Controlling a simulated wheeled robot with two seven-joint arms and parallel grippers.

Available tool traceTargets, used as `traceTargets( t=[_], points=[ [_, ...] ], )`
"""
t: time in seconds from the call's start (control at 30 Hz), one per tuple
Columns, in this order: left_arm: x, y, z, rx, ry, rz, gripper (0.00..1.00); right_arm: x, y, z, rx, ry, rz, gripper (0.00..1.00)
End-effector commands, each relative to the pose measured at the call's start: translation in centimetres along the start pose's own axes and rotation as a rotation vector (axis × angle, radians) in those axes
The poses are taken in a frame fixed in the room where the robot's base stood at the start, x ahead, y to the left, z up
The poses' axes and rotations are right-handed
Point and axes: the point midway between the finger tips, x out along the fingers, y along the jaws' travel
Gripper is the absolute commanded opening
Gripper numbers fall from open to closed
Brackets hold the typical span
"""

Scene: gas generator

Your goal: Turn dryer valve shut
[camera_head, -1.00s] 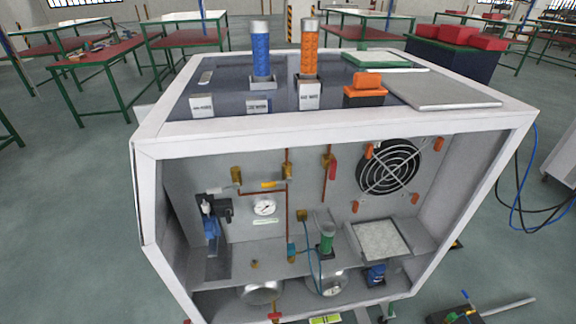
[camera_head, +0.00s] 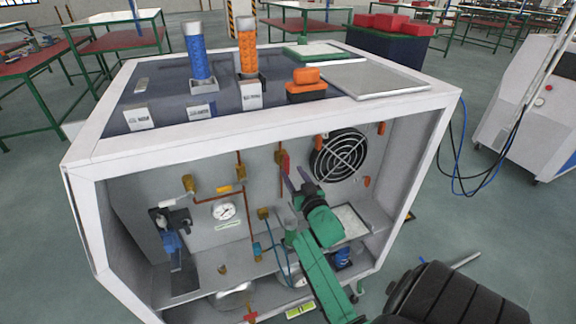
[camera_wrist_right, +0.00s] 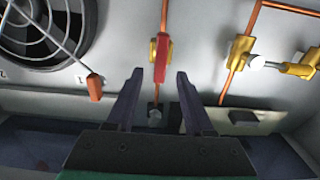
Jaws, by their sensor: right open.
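A red-handled valve (camera_head: 285,163) with a brass body is on the vertical copper pipe at the cabinet's back wall, left of the fan. I take it for the dryer valve. Its handle lies along the pipe. In the right wrist view the red handle (camera_wrist_right: 161,58) appears straight ahead, in line with the gap between the fingers. My right gripper (camera_head: 296,181) is inside the cabinet, open and empty, just in front of the valve and to its lower right. I cannot tell whether it touches the handle. My left gripper is out of view.
The round fan (camera_head: 340,156) is right of the valve, with orange tabs around it. A gauge (camera_head: 224,211) and a brass valve with a yellow handle (camera_head: 229,189) are to the left. A blue hose (camera_head: 281,256) runs beside my forearm. The white cabinet frame (camera_head: 270,140) surrounds the opening.

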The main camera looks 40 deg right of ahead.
Motion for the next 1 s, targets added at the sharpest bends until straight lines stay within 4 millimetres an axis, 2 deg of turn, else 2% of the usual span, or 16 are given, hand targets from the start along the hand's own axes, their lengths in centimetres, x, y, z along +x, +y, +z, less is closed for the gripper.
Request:
traceTargets(
  t=[0.1, 0.2, 0.5, 0.53, 0.6, 0.67, 1.0],
  points=[
    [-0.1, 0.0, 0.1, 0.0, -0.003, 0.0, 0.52, 2.8, 0.0, -0.1, 0.0, 0.001, 0.0, 0.53],
    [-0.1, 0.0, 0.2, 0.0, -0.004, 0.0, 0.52, 4.1, 0.0, 0.0, -0.001, 0.0, 0.0, 0.53],
    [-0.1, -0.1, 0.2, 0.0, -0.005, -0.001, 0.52, 4.8, 0.0, 0.1, 0.0, -0.002, -0.001, 0.53],
    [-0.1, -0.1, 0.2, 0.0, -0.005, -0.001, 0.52, 4.8, 0.0, 0.1, 0.0, -0.001, -0.001, 0.49],
    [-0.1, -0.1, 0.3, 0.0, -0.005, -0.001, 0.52, 4.8, 0.0, 0.1, 0.0, -0.002, -0.001, 0.22],
    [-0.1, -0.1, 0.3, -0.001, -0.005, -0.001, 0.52, 4.8, 0.0, 0.1, 0.0, -0.002, -0.001, 0.0],
    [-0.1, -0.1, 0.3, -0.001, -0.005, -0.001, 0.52, 4.7, -0.1, 0.1, -0.017, -0.002, -0.001, 0.0]
  ],
)
